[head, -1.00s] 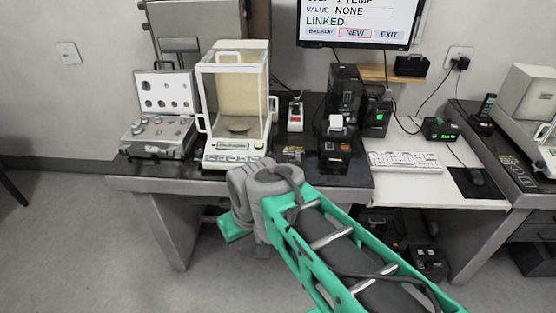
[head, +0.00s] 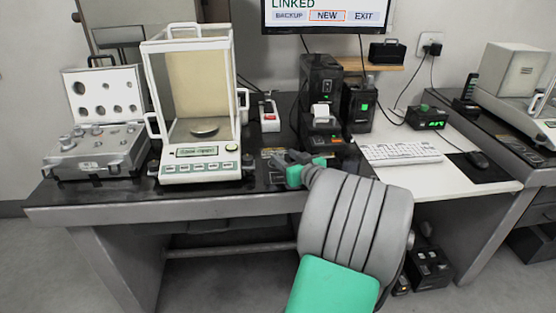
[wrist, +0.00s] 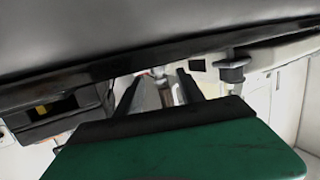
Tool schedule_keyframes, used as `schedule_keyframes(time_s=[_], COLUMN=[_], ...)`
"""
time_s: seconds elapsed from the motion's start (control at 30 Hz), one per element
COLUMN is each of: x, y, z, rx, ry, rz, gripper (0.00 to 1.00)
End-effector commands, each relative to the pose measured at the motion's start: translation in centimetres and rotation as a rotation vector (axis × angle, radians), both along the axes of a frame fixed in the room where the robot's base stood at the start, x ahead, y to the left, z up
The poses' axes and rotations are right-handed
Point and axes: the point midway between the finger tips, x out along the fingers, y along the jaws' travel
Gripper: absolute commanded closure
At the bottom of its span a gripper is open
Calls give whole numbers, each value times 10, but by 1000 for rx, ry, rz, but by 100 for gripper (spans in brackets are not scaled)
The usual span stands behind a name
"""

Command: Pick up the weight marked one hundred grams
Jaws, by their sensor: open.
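An open grey weight case (head: 98,160) stands at the left end of the dark table, its lid upright behind it. Several metal weights (head: 66,142) sit in its base; their markings are too small to read, so I cannot tell which is the hundred-gram one. My gripper (head: 282,158) is over the table, right of the balance and well away from the case. It is open and holds nothing that I can see. In the wrist view, its two dark fingers (wrist: 155,85) stand apart beyond the green hand, with blurred things behind them.
A glass-sided balance (head: 190,176) stands between the case and my gripper. A red-and-white device (head: 269,115) and a black printer (head: 325,139) stand behind my gripper. A white keyboard (head: 400,152) lies to the right. The dark table (head: 125,197) has a bare strip along its front.

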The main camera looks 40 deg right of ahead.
Motion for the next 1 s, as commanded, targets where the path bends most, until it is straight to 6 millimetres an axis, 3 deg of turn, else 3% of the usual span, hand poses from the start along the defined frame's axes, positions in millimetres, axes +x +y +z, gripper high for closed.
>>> schedule_keyframes(time_s=[0.1,0.2,0.4,1.0], x=[23,33,34,34], y=[-5,-7,-7,-6], z=[-5,-7,-6,-6], rx=[1,1,1,1], ry=[2,2,2,2], rz=[4,2,1,3], gripper=[55,55,55,100])
